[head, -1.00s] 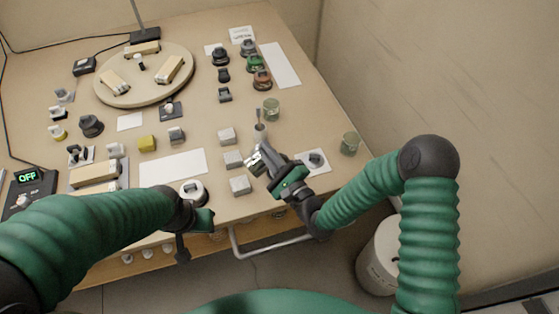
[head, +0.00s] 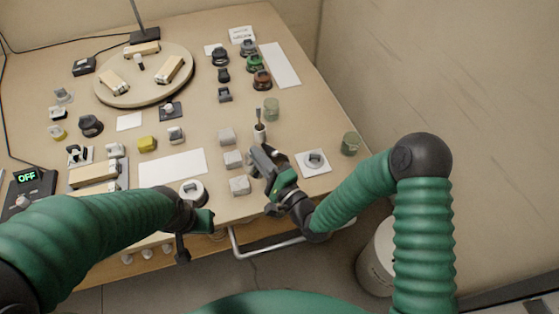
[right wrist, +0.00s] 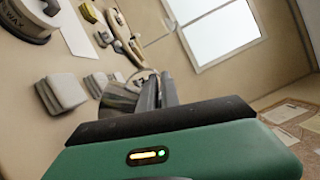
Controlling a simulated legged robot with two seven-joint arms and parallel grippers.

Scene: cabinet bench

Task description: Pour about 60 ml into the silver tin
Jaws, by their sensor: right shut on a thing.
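Several grey blocks (head: 233,159) stand just left of the right gripper. A small cup with a handle in it (head: 260,132) stands behind it. Greenish glass jars (head: 350,144) stand at the right edge and further back (head: 271,108). A round turntable (head: 120,95) is at back left.

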